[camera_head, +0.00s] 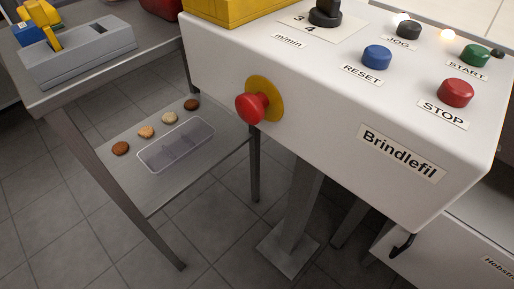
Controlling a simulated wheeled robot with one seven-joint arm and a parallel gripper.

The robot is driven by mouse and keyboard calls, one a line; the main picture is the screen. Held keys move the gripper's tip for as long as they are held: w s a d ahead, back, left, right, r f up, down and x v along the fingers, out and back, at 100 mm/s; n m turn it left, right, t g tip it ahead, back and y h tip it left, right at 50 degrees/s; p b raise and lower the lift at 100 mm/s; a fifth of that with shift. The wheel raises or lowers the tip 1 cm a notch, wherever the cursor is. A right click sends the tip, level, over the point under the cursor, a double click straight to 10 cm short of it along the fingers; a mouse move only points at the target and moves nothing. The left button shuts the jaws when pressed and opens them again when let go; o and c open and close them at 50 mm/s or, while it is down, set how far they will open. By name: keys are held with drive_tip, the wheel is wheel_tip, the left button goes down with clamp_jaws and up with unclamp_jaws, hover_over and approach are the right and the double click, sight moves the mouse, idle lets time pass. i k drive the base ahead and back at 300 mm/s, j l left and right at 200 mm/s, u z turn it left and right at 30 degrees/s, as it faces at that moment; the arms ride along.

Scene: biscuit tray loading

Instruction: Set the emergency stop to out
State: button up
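The emergency stop (252,107) is a red mushroom button on a round yellow plate (270,97). It is on the left part of the front face of the white control box labelled Brindlefil (340,150). The red head stands off the plate and points towards the lower left. From this angle I cannot tell whether it is pressed in or out. My gripper is not in this view.
On the box top are a blue RESET button (376,57), a red STOP button (455,93), a green START button (474,55) and a black knob (325,12). A lower shelf (150,200) holds several biscuits and a clear tray (150,167). A grey device (80,55) stands upper left.

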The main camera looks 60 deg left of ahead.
sight(250, 107)
drive_tip(key=u, duration=2.15)
